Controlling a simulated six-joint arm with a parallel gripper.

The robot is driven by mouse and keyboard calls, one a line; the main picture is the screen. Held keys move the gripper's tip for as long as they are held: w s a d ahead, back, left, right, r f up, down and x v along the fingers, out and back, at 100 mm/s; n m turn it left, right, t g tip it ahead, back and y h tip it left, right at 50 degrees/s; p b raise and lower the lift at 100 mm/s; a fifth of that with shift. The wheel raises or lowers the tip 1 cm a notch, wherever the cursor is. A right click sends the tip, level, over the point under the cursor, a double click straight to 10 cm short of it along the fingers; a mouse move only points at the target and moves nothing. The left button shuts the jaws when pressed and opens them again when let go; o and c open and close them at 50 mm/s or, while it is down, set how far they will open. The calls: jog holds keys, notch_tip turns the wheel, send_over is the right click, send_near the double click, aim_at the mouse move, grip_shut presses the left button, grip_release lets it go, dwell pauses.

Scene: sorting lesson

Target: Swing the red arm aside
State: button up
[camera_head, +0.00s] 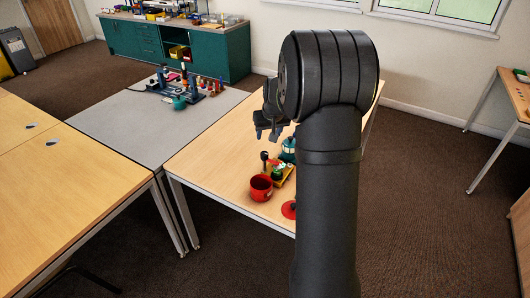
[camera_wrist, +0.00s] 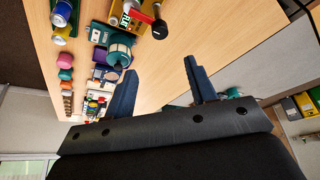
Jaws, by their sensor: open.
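In the wrist view, a short red arm (camera_wrist: 143,16) with a black knob (camera_wrist: 159,29) at its end sits on a fixture at the top edge. In the head view, the black knob (camera_head: 264,156) stands up beside a yellow-and-red fixture (camera_head: 281,174); the red arm itself is too small to tell there. My gripper (camera_wrist: 163,80) is open and empty, its two blue fingers spread wide over bare tabletop. In the head view, my gripper (camera_head: 267,134) hangs above the wooden table, beyond the fixture and apart from it. My arm hides part of the table.
A teal object (camera_wrist: 119,52) stands close to the red arm. A red pot (camera_head: 261,188) and a red item (camera_head: 289,210) are nearer the table's front edge. Several small objects line the left of the wrist view. The wooden table (camera_head: 215,165) is clear on its left.

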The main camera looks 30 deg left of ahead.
aim_at(265, 153)
jog(key=x, duration=1.4)
jog(key=shift+f, duration=0.15)
jog(key=c, duration=1)
